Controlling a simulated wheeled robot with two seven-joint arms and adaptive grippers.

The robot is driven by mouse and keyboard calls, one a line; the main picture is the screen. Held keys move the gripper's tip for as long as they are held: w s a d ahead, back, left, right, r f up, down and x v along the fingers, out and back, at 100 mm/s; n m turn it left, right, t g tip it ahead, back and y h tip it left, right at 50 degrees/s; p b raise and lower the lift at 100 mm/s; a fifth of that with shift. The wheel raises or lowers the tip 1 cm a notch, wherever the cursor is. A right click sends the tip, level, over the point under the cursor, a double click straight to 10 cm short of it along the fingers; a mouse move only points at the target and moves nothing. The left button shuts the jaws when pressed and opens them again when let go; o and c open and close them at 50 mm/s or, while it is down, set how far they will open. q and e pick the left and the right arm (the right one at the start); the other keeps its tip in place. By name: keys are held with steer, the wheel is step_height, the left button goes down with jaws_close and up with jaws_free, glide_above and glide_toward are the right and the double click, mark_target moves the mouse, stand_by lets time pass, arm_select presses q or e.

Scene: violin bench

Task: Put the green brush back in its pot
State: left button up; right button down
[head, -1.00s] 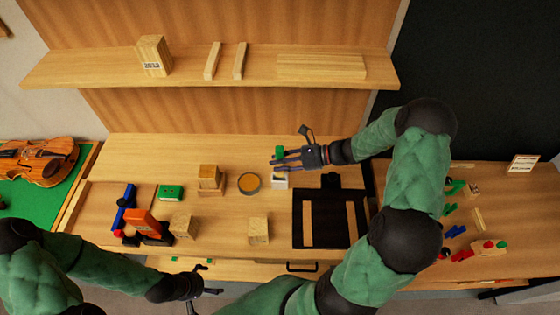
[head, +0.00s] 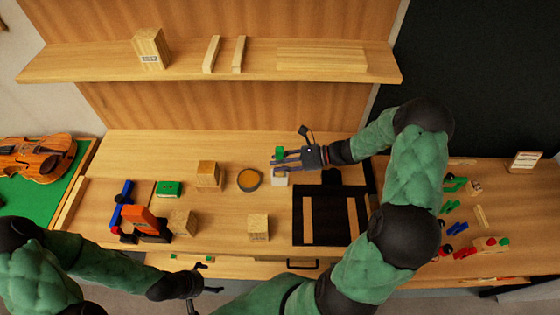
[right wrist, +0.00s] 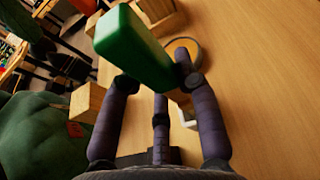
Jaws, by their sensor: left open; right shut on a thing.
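The green brush (head: 279,150) is held upright or nearly so in my right gripper (head: 284,161), which is shut on it. Its green block-like top fills the upper middle of the right wrist view (right wrist: 135,45), between the fingers. The small white pot (head: 280,179) stands on the bench just below the gripper and brush. A piece of the pot also shows behind a finger in the right wrist view (right wrist: 187,114). The brush's lower end is hidden, so I cannot tell whether it is inside the pot. My left gripper (head: 208,290) is open and empty at the bench's front edge.
A round amber-filled dish (head: 249,180) is just left of the pot, with a wooden block (head: 208,173) beyond it. A black mat (head: 330,218) with wooden strips lies to the right. Another block (head: 258,227) stands in front. Clear bench lies behind the pot.

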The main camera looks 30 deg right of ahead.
steer(key=shift+f+b, duration=0.95)
steer(key=shift+f, duration=0.7)
steer(key=c, duration=0.8)
jaws_free()
steer(key=shift+d, duration=0.1)
steer(key=v, duration=1.2)
steer(key=shift+r, duration=0.1)
